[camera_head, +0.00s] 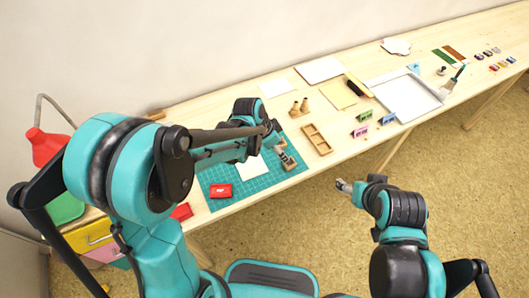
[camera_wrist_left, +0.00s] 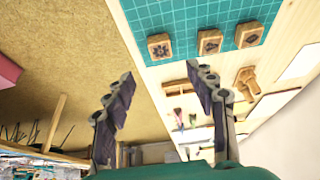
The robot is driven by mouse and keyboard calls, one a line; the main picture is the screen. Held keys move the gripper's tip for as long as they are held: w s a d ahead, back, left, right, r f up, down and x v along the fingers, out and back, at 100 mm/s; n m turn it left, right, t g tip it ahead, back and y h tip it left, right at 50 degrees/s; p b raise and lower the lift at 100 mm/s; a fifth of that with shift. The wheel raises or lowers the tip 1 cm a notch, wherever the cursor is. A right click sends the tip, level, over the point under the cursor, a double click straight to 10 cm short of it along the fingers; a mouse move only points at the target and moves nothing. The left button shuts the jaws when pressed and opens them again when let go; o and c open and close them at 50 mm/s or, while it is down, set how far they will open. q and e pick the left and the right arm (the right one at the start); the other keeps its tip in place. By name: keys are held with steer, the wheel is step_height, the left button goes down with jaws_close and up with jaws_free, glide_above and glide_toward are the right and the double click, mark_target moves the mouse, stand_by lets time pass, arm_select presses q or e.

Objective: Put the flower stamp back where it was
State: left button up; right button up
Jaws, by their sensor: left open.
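My left gripper (camera_head: 284,154) is over the right edge of the green cutting mat (camera_head: 262,184). In the left wrist view its fingers (camera_wrist_left: 160,72) are apart with nothing between them. Beyond them, three wooden stamp blocks lie along the mat edge with dark designs facing up. The left block (camera_wrist_left: 160,46) carries what looks like a flower; the middle (camera_wrist_left: 209,42) and right (camera_wrist_left: 249,34) designs are unclear. In the head view, one block (camera_head: 289,163) shows beside the gripper. My right gripper (camera_head: 343,186) is off the table front; its opening is too small to judge.
A wooden compartment tray (camera_head: 317,140) lies right of the mat, with two upright wooden pieces (camera_head: 299,108) behind it. White paper (camera_head: 250,172) and a red inkpad (camera_head: 221,191) lie on the mat. Small colored boxes (camera_head: 361,131) and a white-framed tray (camera_head: 406,96) stand farther right.

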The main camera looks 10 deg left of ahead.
arm_select(q)
steer(key=s+a+r+n+t+y, duration=0.3)
steer(key=s+a+r+n+t, duration=0.1)
steer(key=s+a+r+n, duration=0.6)
steer(key=s+a+r, duration=0.1)
steer(key=s+a, duration=0.2)
steer(key=s, duration=0.3)
steer(key=shift+a+n+y, duration=0.3)
steer(key=shift+n+y, duration=0.1)
